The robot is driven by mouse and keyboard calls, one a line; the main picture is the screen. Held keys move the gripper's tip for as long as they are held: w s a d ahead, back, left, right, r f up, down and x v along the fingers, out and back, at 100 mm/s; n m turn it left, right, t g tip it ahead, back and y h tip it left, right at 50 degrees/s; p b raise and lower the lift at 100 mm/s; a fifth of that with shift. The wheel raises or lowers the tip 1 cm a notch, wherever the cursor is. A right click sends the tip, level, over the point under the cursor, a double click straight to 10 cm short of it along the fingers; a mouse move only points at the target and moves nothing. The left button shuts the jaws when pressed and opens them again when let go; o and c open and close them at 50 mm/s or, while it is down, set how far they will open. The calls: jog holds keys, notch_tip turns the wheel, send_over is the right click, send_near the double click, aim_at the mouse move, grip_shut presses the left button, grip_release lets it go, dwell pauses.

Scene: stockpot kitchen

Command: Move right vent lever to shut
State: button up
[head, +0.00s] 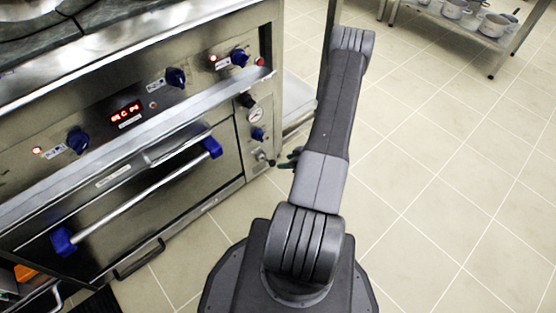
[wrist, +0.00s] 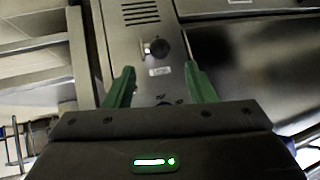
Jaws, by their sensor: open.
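The right vent lever (wrist: 160,48) is a small dark knob with a bright metal part beside it, on the narrow steel side panel. It has a small pale label below it in the wrist view. In the head view the lever (head: 263,157) is low on the panel, under a blue knob. My gripper (wrist: 158,76) is open and empty, its two green fingers apart on either side of the label, with the lever framed beyond their tips. In the head view my gripper (head: 290,160) is mostly hidden behind my arm. Which end of its travel the lever is at cannot be told.
The oven door handle (head: 140,196) with blue ends sticks out left of the panel. A gauge (head: 256,115) and blue knob (head: 257,134) sit above the lever. Vent slots (wrist: 140,12) show in the wrist view. The tiled floor (head: 430,170) on the right is clear.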

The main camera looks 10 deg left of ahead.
aim_at(270, 164)
jog(key=shift+v, duration=1.55)
jog(key=b+x, duration=0.3)
jog(key=x, duration=1.1)
jog(key=shift+d, duration=0.1)
jog(key=shift+r, duration=0.1)
